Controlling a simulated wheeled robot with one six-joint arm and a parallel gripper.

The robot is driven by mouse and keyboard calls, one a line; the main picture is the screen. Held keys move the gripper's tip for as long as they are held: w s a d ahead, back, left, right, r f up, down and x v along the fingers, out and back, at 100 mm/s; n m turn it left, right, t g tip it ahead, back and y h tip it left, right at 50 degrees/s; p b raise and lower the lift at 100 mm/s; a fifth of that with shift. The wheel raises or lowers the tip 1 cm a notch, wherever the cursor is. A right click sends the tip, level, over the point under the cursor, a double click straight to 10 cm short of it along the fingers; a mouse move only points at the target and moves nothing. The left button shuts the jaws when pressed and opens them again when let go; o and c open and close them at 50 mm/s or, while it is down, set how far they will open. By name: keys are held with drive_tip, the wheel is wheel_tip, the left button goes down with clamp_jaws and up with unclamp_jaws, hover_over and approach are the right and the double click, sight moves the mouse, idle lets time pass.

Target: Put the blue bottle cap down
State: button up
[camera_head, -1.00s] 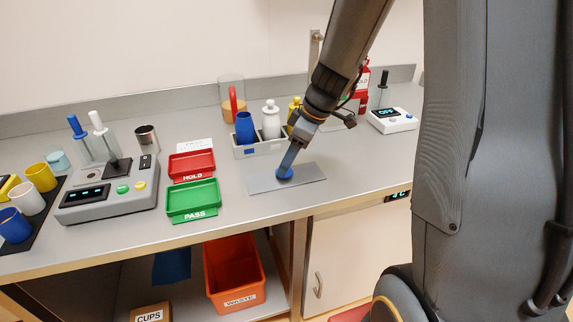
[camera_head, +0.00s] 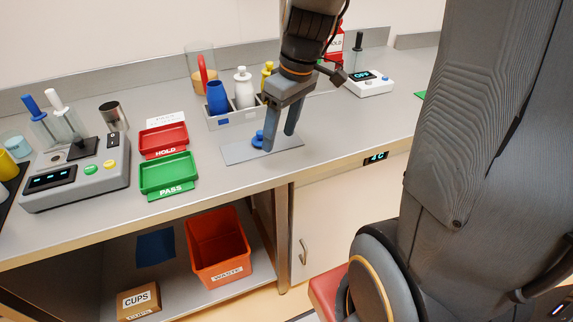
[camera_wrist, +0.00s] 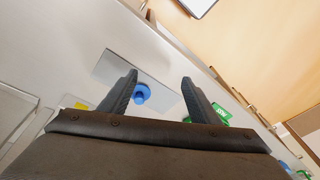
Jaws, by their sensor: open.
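The blue bottle cap (camera_head: 258,139) rests on a thin grey plate (camera_head: 236,153) on the counter. In the wrist view the cap (camera_wrist: 141,94) lies on the plate (camera_wrist: 118,55), just beside one finger. One finger stands just right of the cap in the head view and the other is farther right. Both fingers also show in the wrist view (camera_wrist: 160,82). I cannot tell whether the near finger touches the cap.
A grey rack (camera_head: 222,122) with a blue bottle (camera_head: 217,99), a white bottle (camera_head: 243,90) and a yellow-topped one stands behind the plate. The red HOLD tray (camera_head: 163,139) and green PASS tray (camera_head: 167,174) are to the left.

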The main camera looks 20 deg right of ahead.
drive_tip(key=s+f+m, duration=0.2)
drive_tip(key=s, duration=0.1)
drive_tip(key=s+a+f+m+h, duration=0.1)
drive_tip(key=s+f+m, duration=0.1)
drive_tip(key=s+f+m+h, duration=0.1)
drive_tip(key=s+m, duration=0.1)
drive_tip(key=s, duration=0.1)
drive_tip(key=shift+s+a+f+g, duration=0.3)
drive_tip(key=shift+s+a+f, duration=0.05)
drive_tip(key=shift+f, duration=0.05)
